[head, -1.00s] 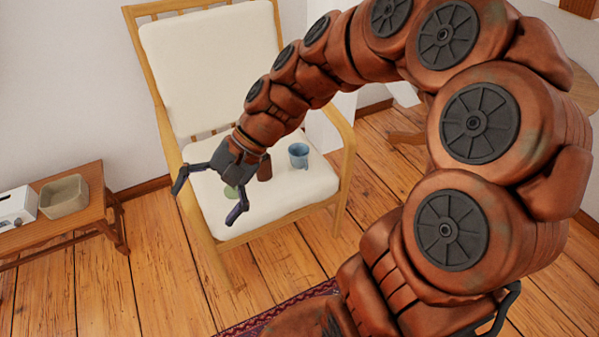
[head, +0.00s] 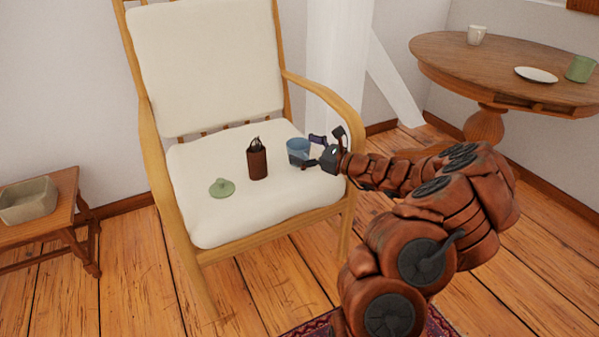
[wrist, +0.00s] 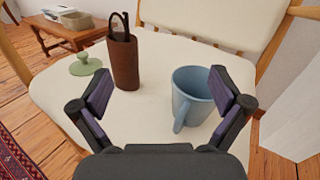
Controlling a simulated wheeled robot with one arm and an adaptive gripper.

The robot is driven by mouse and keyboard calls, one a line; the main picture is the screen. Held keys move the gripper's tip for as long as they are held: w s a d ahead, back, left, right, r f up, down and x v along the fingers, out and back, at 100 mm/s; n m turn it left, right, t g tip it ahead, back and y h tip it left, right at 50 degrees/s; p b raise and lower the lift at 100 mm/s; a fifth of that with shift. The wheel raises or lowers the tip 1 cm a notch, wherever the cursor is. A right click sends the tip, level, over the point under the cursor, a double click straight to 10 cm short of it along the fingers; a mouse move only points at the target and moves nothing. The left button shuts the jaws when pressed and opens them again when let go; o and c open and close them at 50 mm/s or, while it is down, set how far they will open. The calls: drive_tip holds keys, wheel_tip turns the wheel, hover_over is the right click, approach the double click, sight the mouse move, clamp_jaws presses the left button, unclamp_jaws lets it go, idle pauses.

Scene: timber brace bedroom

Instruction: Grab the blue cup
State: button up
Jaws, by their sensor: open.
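The blue cup (head: 298,151) stands upright on the chair's white seat cushion (head: 225,222), near its right side. In the wrist view the blue cup (wrist: 196,96) is ahead, right of centre, with its handle towards me. My gripper (head: 314,152) is at the right of the cup, beside the chair's right armrest. In the wrist view my gripper (wrist: 160,92) is open, with the cup nearer its right finger and nothing clasped. I cannot tell whether the right finger touches the cup.
A brown holder (head: 257,163) with dark tools stands left of the cup, and a green lid (head: 222,187) lies farther left. The chair's right armrest (head: 325,92) is close to my arm. A round table (head: 500,70) stands at the right, a low bench (head: 50,215) at the left.

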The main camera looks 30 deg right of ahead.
sight(307, 153)
drive_tip(key=d+f+m, duration=0.1)
drive_tip(key=d, duration=0.1)
drive_tip(key=d+f+m+h+b, duration=0.1)
drive_tip(key=f, duration=0.1)
drive_tip(key=d+f+t+h, duration=0.1)
drive_tip(key=d+f, duration=0.1)
drive_tip(key=shift+s+d+f+m, duration=0.1)
drive_tip(key=shift+s+d+m, duration=0.25)
drive_tip(key=shift+m, duration=0.05)
drive_tip(key=shift+w+f+h, duration=0.1)
drive_tip(key=shift+w+h, duration=0.05)
drive_tip(key=shift+h, duration=0.15)
drive_tip(key=shift+b+x, duration=0.7)
drive_tip(key=shift+x, duration=0.35)
drive_tip(key=b+x, duration=0.3)
drive_tip(key=x, duration=0.1)
drive_tip(key=shift+w+a, duration=0.15)
drive_tip(key=shift+a, duration=0.1)
drive_tip(key=shift+w, duration=0.4)
drive_tip(key=shift+a, duration=0.1)
drive_tip(key=shift+c, duration=0.4)
drive_tip(key=c, duration=1.2)
